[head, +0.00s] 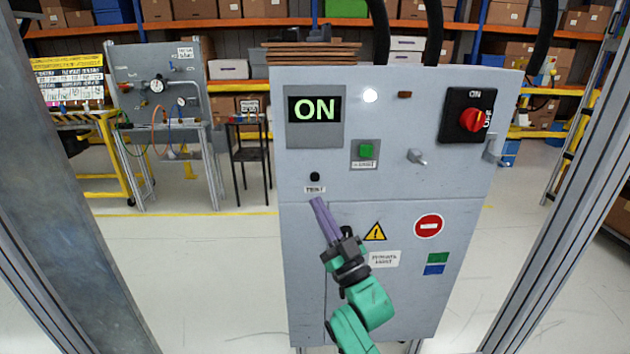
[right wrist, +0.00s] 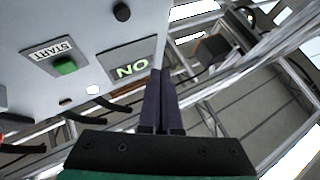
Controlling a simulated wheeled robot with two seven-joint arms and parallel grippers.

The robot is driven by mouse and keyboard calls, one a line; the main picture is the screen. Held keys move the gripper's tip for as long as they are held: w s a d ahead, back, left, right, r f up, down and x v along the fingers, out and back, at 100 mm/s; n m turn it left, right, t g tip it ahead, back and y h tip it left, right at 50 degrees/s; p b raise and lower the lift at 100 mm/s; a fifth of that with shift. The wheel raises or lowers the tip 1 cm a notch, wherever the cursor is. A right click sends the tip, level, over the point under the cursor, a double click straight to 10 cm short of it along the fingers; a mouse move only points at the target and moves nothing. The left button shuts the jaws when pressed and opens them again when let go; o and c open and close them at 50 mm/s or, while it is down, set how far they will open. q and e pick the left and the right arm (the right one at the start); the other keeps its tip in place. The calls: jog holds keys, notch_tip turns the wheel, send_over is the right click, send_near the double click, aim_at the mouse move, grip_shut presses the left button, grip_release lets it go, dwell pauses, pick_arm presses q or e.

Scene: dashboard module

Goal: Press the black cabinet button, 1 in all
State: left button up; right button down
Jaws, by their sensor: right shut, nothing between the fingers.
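The black cabinet button (head: 315,177) is a small round knob on the grey cabinet's front, above a small label, under the display that reads ON. It also shows in the right wrist view (right wrist: 122,12), near the top. My right gripper (head: 316,201) is shut and empty, its purple fingers together. In the head view its tips appear just below the button and its label, apart from the button. In the right wrist view the fingers (right wrist: 158,75) point toward the display side, with the button to their upper left. My left gripper is not in view.
The grey cabinet (head: 300,240) also carries the ON display (head: 315,109), a green button (head: 365,150), a red rotary switch (head: 472,120) and a latch handle (head: 417,156). Metal frame posts (head: 75,200) stand at both sides. A workbench and shelves are behind.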

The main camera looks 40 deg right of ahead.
aim_at(315, 177)
jog(key=shift+w+d+f+b, duration=0.1)
jog(key=shift+w+d+b, duration=0.4)
jog(key=shift+w+d, duration=0.55)
jog(key=shift+w+d+r+b, duration=0.1)
jog(key=shift+w+d+b, duration=0.55)
jog(key=shift+w, duration=0.65)
jog(key=shift+w+d+f+b, duration=0.1)
jog(key=shift+w+d+b, duration=0.3)
jog(key=shift+w+d, duration=0.7)
jog(key=shift+w, duration=0.2)
jog(key=shift+w+d, duration=0.15)
jog(key=shift+w, duration=0.1)
jog(key=shift+w+d+b, duration=0.25)
jog(key=shift+w+b, duration=0.05)
jog(key=shift+s+a+p, duration=0.5)
jog(key=shift+s+a, duration=0.05)
jog(key=shift+s, duration=0.1)
